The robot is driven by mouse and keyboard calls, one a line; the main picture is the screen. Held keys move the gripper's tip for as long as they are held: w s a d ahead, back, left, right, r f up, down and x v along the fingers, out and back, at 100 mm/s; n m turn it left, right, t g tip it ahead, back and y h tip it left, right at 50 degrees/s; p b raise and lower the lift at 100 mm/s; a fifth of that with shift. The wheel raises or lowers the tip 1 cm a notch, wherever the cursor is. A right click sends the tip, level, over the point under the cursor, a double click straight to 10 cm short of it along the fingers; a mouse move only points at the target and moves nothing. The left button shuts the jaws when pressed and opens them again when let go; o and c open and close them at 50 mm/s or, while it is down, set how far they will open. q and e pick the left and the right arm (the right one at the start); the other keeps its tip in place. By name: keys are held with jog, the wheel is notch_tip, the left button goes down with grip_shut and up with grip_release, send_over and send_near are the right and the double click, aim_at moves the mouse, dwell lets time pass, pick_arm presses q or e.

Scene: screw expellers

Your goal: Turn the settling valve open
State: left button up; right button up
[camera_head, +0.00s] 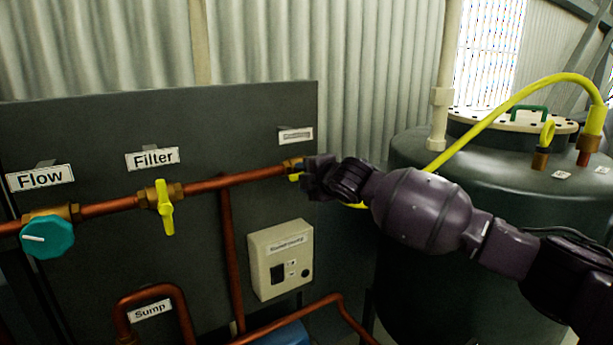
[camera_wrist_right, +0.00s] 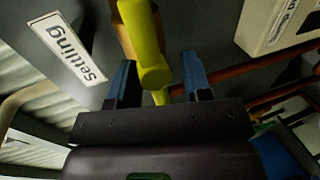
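The settling valve sits on the copper pipe at the right end of the dark panel. In the head view only a small part of its yellow handle (camera_head: 294,177) shows, because my right gripper (camera_head: 308,179) covers the rest. In the right wrist view the yellow handle (camera_wrist_right: 143,35) comes down from the top and reaches between the two blue fingers of my right gripper (camera_wrist_right: 159,72). The fingers are apart, with the handle nearer the left finger and a gap to the right one. The "Settling" label (camera_wrist_right: 67,48) is beside it. My left gripper is not in view.
The filter valve (camera_head: 165,207) with its yellow handle and the teal flow knob (camera_head: 47,237) are further left on the pipe. A beige control box (camera_head: 281,259) is below the settling valve. A large dark tank (camera_head: 440,290) with a yellow hose (camera_head: 500,110) stands at right.

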jog(key=shift+r, duration=0.15)
jog(key=p+v, duration=0.1)
jog(key=v, duration=0.9)
jog(key=shift+s+d, duration=0.2)
jog(key=shift+s, duration=0.15)
